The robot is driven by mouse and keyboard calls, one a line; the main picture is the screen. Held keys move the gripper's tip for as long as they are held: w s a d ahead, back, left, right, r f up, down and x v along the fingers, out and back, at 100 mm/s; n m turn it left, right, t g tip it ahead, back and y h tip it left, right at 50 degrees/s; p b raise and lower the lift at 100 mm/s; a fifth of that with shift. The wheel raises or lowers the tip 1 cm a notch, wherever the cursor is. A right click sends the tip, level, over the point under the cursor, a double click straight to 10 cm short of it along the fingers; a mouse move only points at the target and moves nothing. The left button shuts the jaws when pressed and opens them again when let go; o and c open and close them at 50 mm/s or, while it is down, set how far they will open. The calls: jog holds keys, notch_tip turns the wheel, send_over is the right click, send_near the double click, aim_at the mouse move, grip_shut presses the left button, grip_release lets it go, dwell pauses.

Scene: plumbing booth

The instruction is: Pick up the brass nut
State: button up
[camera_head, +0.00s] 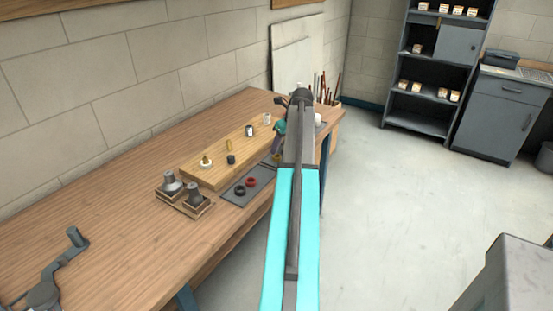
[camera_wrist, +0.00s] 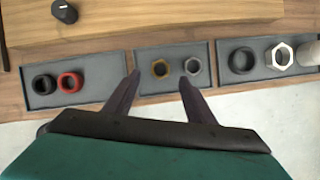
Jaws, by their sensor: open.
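The brass nut (camera_wrist: 160,68) is a small dark-gold ring lying in the middle grey tray (camera_wrist: 149,52) in the wrist view. A small grey nut (camera_wrist: 193,66) lies to its right in the same tray. My gripper (camera_wrist: 159,77) is open and empty. In the picture its fingertips lie on either side of the brass nut, the right one between the two nuts. I cannot tell how high the fingers are above the tray.
The left tray (camera_wrist: 98,60) holds a black ring (camera_wrist: 43,84) and a red ring (camera_wrist: 70,82). The right tray holds a black ring (camera_wrist: 242,60), a large silver hex nut (camera_wrist: 280,56) and a pale cylinder (camera_wrist: 308,54). A wooden board (camera_head: 212,176) with small fittings lies behind the trays.

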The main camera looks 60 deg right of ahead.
aim_at(278, 161)
jog(key=shift+f, duration=0.2)
jog(key=shift+w, duration=0.1)
jog(key=shift+p+x, duration=0.8)
jog(key=shift+x, duration=1.8)
jog(key=c, duration=1.2)
jog(key=shift+o, duration=0.2)
jog(key=shift+r, duration=0.2)
